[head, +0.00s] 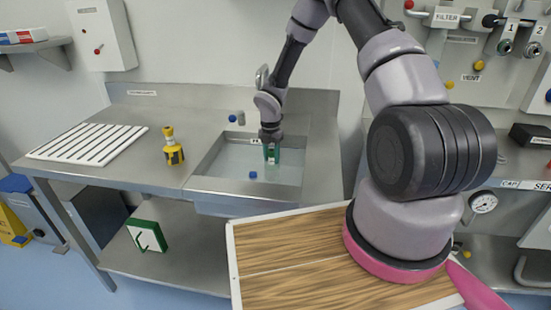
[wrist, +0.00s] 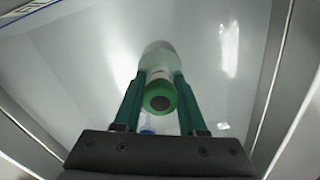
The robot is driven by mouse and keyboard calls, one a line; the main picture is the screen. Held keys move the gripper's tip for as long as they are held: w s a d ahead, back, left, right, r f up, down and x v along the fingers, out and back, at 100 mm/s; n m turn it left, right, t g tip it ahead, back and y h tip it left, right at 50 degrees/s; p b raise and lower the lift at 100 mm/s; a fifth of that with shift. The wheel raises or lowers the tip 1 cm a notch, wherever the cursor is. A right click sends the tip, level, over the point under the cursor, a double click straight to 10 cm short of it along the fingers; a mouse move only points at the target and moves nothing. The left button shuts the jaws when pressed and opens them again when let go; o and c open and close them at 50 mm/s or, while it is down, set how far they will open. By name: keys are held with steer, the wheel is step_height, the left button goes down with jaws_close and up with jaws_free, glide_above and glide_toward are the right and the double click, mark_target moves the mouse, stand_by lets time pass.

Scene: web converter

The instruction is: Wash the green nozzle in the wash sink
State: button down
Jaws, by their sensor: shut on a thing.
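My gripper (head: 271,150) points down into the wash sink (head: 218,187) in the head view, near its right side. In the wrist view my gripper's two green fingers (wrist: 157,100) are shut on the green nozzle (wrist: 159,88), one on each side. The nozzle has a green collar with a dark round opening facing the camera and a pale body beyond it. In the head view the nozzle is hard to tell from the green fingers. The sink holds what looks like pale, clear water. I cannot tell exactly how deep the nozzle's tip sits in it.
A small blue thing (head: 252,175) shows in the sink. A yellow and black nozzle-like part (head: 172,147) stands on the steel counter, left of the sink. A white slatted rack (head: 90,143) lies further left. A green-and-white sign block (head: 147,236) is on the lower shelf.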

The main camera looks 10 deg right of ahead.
steer(key=shift+w+a+r, duration=0.1)
steer(key=shift+w+a, duration=0.1)
steer(key=shift+a, duration=0.1)
steer(key=shift+s+d, duration=0.15)
steer(key=shift+d, duration=0.35)
stand_by(0.9)
step_height(320, 180, up, 17)
stand_by(1.0)
steer(key=shift+f, duration=0.2)
steer(key=shift+f, duration=8.4)
